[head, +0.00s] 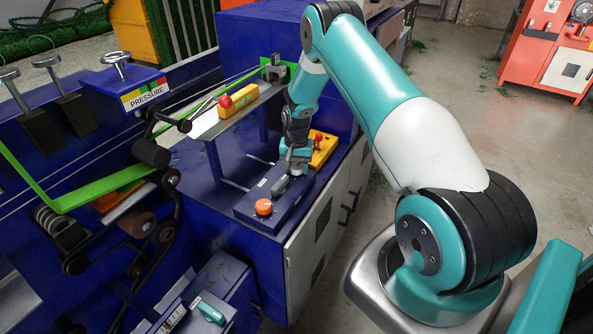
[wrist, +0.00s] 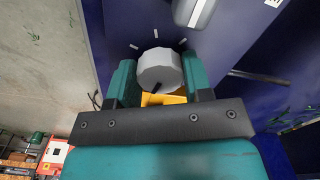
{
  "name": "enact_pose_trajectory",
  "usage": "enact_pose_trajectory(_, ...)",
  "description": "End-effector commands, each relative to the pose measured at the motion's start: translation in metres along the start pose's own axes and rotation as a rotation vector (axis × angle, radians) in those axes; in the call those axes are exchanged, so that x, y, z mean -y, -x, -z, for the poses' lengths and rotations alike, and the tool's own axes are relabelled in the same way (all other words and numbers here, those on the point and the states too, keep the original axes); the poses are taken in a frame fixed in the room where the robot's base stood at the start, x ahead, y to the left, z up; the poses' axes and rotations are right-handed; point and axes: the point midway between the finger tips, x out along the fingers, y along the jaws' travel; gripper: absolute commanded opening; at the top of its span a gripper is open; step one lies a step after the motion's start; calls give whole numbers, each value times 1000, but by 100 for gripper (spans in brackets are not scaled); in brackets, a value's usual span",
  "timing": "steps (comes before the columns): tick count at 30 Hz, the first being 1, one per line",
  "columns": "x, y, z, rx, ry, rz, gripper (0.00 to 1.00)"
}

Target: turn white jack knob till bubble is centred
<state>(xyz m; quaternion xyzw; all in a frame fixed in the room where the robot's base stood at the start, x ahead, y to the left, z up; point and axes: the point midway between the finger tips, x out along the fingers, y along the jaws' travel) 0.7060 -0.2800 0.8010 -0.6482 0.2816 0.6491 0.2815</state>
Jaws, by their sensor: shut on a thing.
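The white jack knob (wrist: 158,66) shows pale grey and faceted in the wrist view, with a dark mark on its near side and white tick marks on the blue panel around it. My gripper (wrist: 160,80) has one teal finger on each side of it and is shut on it. In the head view my gripper (head: 295,160) points down at the blue control box and mostly hides the knob. A yellow block (head: 240,102) with a red knob lies on the grey shelf and may be the level; I cannot make out a bubble.
An orange knob (head: 264,207) and a grey switch (head: 280,186) sit on the same blue box (head: 245,210). A yellow box (head: 323,150) with a red part stands just behind my gripper. A green strap (head: 100,196) runs over rollers at left. Floor at right is open.

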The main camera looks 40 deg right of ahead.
Motion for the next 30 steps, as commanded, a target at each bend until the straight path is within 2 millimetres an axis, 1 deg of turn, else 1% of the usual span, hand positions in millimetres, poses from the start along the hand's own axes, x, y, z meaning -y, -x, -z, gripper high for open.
enact_pose_trajectory(18, 0, 0, 2, -6, 574, 2, 22)
enact_pose_trajectory(24, 0, 1, 2, -6, 719, 2, 22)
enact_pose_trajectory(30, 0, 1, 2, -6, 819, 1, 22)
